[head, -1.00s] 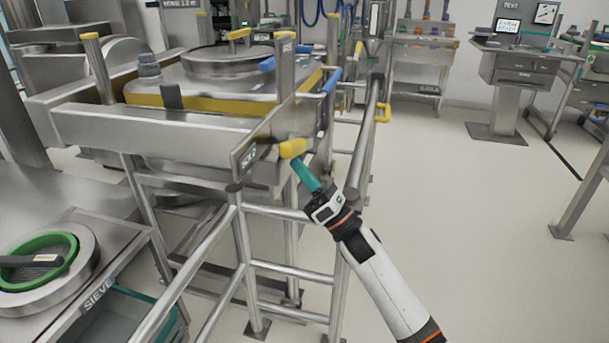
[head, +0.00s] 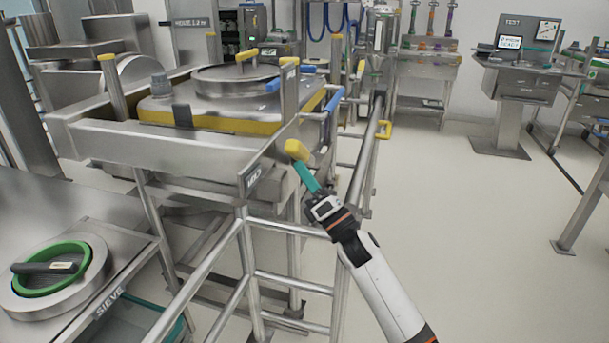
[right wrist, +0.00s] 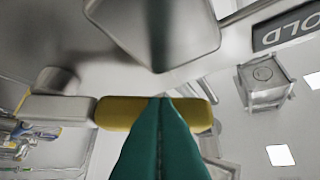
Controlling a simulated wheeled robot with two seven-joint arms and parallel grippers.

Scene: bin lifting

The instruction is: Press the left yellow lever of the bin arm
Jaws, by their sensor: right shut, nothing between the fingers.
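A pale stem (right wrist: 60,108) joins the grip on the left. My left gripper is not in view.
Steel rails (head: 290,283) stand below and left of my right arm. A yellow-edged bin lid (head: 215,122) and blue handles (head: 333,103) lie beyond. A table with a green sieve (head: 52,268) is at the left. The floor at the right is open.

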